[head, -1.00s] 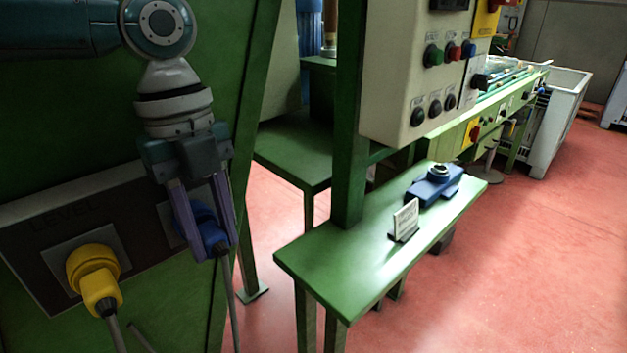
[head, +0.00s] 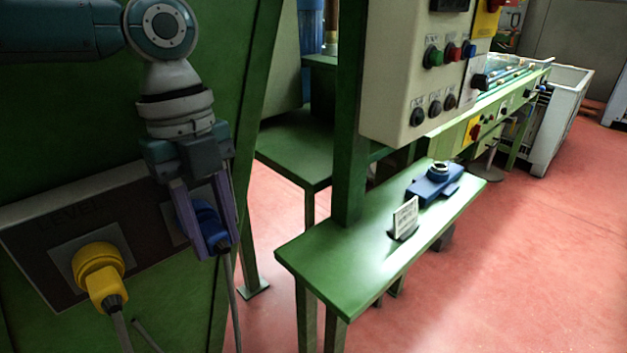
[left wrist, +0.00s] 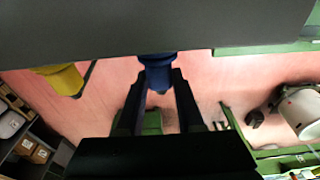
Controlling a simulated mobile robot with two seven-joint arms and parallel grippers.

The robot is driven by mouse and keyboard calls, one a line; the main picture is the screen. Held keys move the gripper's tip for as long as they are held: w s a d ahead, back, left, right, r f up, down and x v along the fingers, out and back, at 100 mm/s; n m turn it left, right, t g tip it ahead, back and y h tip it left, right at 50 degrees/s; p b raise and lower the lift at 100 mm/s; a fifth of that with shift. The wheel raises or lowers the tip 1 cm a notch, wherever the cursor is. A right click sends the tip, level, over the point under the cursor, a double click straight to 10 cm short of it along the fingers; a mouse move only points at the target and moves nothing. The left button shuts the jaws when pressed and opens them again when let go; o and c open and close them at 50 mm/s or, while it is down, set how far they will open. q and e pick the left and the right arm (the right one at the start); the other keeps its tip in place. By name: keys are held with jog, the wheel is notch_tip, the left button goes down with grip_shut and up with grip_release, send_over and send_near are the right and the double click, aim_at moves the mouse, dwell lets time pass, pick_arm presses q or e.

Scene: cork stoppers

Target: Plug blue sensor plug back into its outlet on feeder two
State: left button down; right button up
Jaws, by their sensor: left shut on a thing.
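The blue plug (head: 207,222) is between the fingers of my left gripper (head: 214,250), which is shut on it. The plug is at the right part of the dark outlet panel (head: 60,222), in front of a grey plate there; a cable hangs from it. The fingers hide part of the plug and the outlet, so I cannot tell whether it is fully seated. In the left wrist view the blue plug (left wrist: 157,72) shows between the dark fingertips (left wrist: 158,84). My right gripper is not in view.
A yellow plug (head: 100,275) sits in the outlet to the left on the same panel, with its cable hanging. A green bench (head: 350,265) with a blue device (head: 434,187) and a small sign (head: 404,218) stands to the right. Red floor lies open beyond.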

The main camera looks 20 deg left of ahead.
pick_arm(q)
jog(key=shift+a+p, duration=0.4)
dwell(0.5)
jog(key=shift+w+r+p, duration=0.1)
jog(key=shift+p, duration=0.25)
dwell(0.4)
